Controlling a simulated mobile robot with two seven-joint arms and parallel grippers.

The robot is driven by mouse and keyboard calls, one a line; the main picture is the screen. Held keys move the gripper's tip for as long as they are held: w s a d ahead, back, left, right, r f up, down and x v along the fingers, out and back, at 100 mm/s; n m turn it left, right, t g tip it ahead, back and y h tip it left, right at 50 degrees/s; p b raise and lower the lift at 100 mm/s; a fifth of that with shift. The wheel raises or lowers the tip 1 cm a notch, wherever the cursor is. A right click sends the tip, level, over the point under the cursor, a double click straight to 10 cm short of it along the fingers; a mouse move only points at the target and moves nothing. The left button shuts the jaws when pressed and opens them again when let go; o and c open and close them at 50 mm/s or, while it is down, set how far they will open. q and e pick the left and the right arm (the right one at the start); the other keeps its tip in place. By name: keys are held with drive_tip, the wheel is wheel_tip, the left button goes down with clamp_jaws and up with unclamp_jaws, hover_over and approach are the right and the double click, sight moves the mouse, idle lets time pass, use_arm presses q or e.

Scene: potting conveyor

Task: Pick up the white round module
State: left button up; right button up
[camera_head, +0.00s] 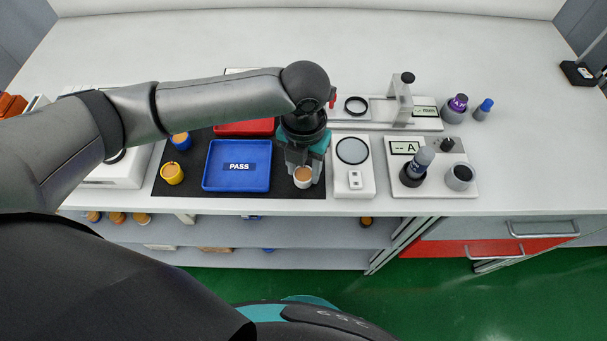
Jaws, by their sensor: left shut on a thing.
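The white round module (304,183), a small white cylinder with a tan top, is at the front right part of the black mat (262,194). My left gripper (303,167) points down over it and is shut on it. The fingers hide part of the module's top and back. I cannot tell whether the module touches the mat or is lifted off it. My right gripper is not in view.
A blue PASS tray (238,184) lies left of the module, with a red tray (245,127) behind it. Yellow (172,173) and blue-orange modules stand further left. A white scale-like device (353,182) is close on the right.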

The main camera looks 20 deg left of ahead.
use_arm(q)
clamp_jaws()
